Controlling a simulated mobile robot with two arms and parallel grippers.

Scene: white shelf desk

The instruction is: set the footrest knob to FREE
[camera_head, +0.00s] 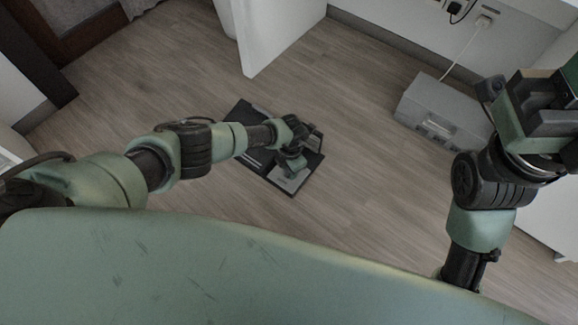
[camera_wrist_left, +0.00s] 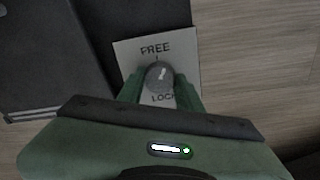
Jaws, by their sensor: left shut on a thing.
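The dark footrest (camera_head: 240,112) lies on the floor in the head view, partly covered by my left arm. Its pale label plate (camera_head: 289,184) is at the near right end. In the left wrist view the plate (camera_wrist_left: 126,50) reads FREE at the top and LOCK, partly covered, below. The round grey knob (camera_wrist_left: 158,76) sits between the two words, with a small white mark on its face; its exact setting is hard to tell. My left gripper (camera_head: 291,168) is over the plate, its green fingers on either side of the knob, shut on it. My right gripper (camera_head: 540,118) is raised at the right, far from the footrest; its fingers are unclear.
A grey box (camera_head: 438,115) stands on the floor at the right, near a cable and wall socket (camera_head: 484,20). A white desk panel (camera_head: 275,35) stands behind the footrest. The wooden floor (camera_head: 350,200) around the footrest is clear.

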